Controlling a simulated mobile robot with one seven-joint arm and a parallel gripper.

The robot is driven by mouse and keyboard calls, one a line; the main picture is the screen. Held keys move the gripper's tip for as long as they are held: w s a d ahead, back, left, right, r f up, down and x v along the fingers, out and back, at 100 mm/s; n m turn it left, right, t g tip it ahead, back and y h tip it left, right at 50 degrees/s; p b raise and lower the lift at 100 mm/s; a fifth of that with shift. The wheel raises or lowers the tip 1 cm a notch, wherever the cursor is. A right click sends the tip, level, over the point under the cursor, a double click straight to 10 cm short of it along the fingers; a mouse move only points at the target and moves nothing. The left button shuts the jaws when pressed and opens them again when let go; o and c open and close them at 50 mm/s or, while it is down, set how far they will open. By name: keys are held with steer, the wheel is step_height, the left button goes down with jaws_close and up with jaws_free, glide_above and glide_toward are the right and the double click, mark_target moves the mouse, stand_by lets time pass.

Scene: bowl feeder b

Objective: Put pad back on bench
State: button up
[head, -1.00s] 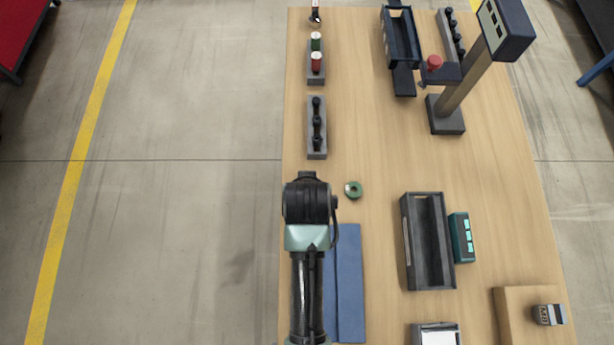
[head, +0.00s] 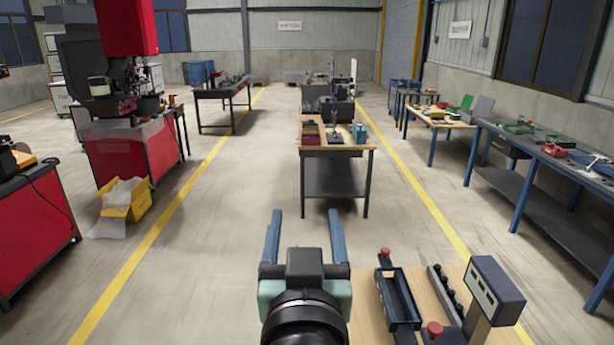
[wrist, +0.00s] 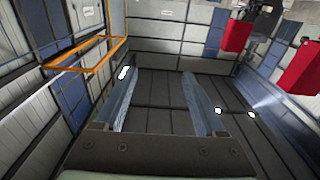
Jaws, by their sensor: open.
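My gripper (head: 305,220) is open, its two blue fingers raised and spread, at the lower middle of the head view. Nothing shows between the fingers, and the wrist view also shows the gripper (wrist: 158,78) empty. The near bench (head: 455,285), with a light wood top, shows only in part at the bottom right, to the right of my gripper. I cannot make out a pad in either current view. Most of the bench top is below the picture or behind my arm.
On the bench are a dark blue tray (head: 397,300), a strip of black knobs (head: 445,292), a display box (head: 495,290) on a post and a red button (head: 434,328). A wood-topped table (head: 338,147) stands ahead. Open floor (head: 225,230) lies to the left.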

steer(key=s+r+t, duration=0.4)
steer(key=s+r, duration=0.2)
steer(key=r, duration=0.6)
steer(key=s+r+t, duration=0.4)
steer(key=s+r, duration=0.2)
steer(key=r, duration=0.6)
steer(key=shift+s+r+t, duration=0.2)
steer(key=shift+r+t, duration=0.15)
steer(key=shift+t, duration=0.05)
steer(key=shift+d, duration=0.1)
